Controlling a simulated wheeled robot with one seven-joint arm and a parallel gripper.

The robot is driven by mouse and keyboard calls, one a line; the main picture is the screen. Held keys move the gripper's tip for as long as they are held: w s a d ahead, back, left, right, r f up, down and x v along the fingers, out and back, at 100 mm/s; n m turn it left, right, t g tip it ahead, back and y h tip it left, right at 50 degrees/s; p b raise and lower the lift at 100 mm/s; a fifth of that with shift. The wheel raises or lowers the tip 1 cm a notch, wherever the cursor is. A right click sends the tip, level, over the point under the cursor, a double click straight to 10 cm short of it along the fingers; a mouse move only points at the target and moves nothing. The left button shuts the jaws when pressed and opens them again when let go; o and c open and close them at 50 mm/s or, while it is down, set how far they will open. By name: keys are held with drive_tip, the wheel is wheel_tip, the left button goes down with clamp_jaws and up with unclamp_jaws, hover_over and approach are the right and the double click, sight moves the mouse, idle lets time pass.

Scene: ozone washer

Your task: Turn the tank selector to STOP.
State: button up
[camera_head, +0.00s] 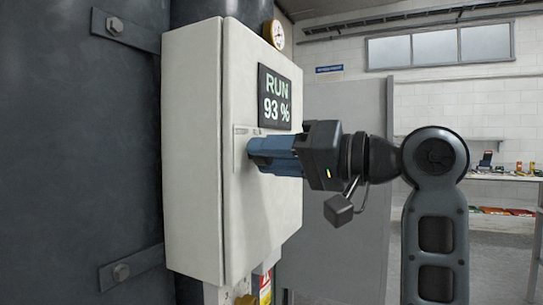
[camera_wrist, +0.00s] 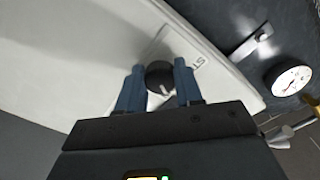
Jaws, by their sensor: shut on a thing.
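The tank selector is a round black knob (camera_wrist: 160,77) with a pale pointer line, seen in the wrist view on a light plate of the white control box (camera_head: 190,150). My gripper (camera_wrist: 158,82) has its two blue fingers on either side of the knob, shut on it. In the head view my gripper (camera_head: 252,150) reaches the box front from the right and hides the knob. Part of the plate's lettering, "ST", shows beside the right finger in the wrist view; the rest is hidden. The display (camera_head: 275,97) above reads "RUN 93 %".
The box is mounted beside a dark tank wall (camera_head: 80,150) with metal brackets. A round gauge (camera_head: 274,34) is at the box's upper right, and it also shows in the wrist view (camera_wrist: 288,77). A grey panel stands behind my arm. A table (camera_head: 500,177) with small items is at far right.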

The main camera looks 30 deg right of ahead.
drive_tip(key=shift+n, duration=0.3)
drive_tip(key=n+b, duration=0.2)
drive_tip(key=n, duration=0.4)
drive_tip(key=shift+d+f, duration=0.1)
drive_tip(key=shift+f, duration=0.05)
drive_tip(key=shift+w+n+b, duration=0.1)
drive_tip(key=shift+n+b, duration=1.15)
drive_tip(key=shift+n, duration=1.45)
drive_tip(key=o, duration=1)
drive_tip(key=shift+o, duration=0.2)
drive_tip(key=v, duration=0.8)
